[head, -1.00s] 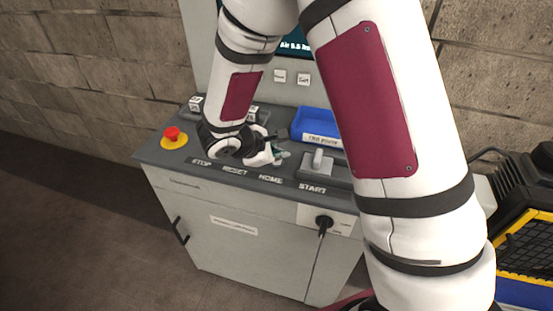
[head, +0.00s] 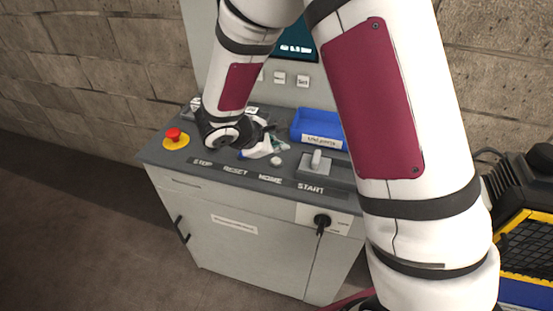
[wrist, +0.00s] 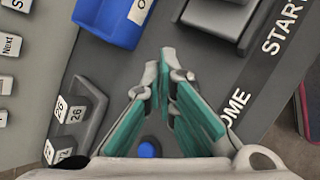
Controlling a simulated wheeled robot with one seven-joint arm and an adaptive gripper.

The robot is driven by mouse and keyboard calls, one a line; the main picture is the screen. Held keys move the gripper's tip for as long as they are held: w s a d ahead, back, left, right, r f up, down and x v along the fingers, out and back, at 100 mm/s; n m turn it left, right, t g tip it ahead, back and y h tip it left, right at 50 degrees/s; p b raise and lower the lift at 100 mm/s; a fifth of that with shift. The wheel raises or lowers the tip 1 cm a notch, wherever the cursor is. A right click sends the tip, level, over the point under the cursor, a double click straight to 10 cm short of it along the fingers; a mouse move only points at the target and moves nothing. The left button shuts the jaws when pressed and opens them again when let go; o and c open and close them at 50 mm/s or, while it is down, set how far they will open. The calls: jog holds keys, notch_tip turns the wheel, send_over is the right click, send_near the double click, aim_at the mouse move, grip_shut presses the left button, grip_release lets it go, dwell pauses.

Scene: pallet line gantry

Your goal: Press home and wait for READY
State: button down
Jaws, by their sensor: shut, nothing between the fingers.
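The grey console has front labels STOP, RESET, HOME and START. A small white home button (head: 277,161) shows behind the HOME label. My gripper (head: 280,146) is just above and behind it, partly hidden by my wrist. In the wrist view my gripper (wrist: 167,68) has its teal-padded fingers together at the tips, with nothing held. The HOME label (wrist: 236,104) lies right of the fingertips. I cannot tell any contact with the button. The screen (head: 297,47) is mostly hidden by my arm; only an air-pressure line shows, and no READY is visible.
A red mushroom button on a yellow base (head: 175,138) stands at the console's left. A blue tray (head: 316,128) and the START lever housing (head: 325,168) are to the right. A blue button (wrist: 149,148) shows between my fingers' bases in the wrist view.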

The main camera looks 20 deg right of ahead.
aim_at(278, 161)
jog(key=shift+r+p, duration=0.75)
jog(key=shift+r, duration=1.15)
jog(key=shift+d+r, duration=0.1)
jog(key=shift+r, duration=0.05)
jog(key=s+d+r+m+g, duration=0.1)
jog(key=s+d+r+m, duration=0.3)
jog(key=s+r, duration=0.3)
jog(key=s+a+r+m+t+y, duration=0.1)
jog(key=s+r+m+y, duration=0.3)
jog(key=s, duration=0.6)
jog(key=s+a+r+m+y, duration=0.3)
jog(key=s+r+m+y, duration=0.1)
jog(key=s+r+m, duration=0.3)
jog(key=s+r, duration=0.2)
jog(key=s, duration=0.1)
jog(key=shift+s+a+t, duration=0.2)
jog(key=shift+s+t, duration=0.05)
jog(key=shift+t, duration=0.15)
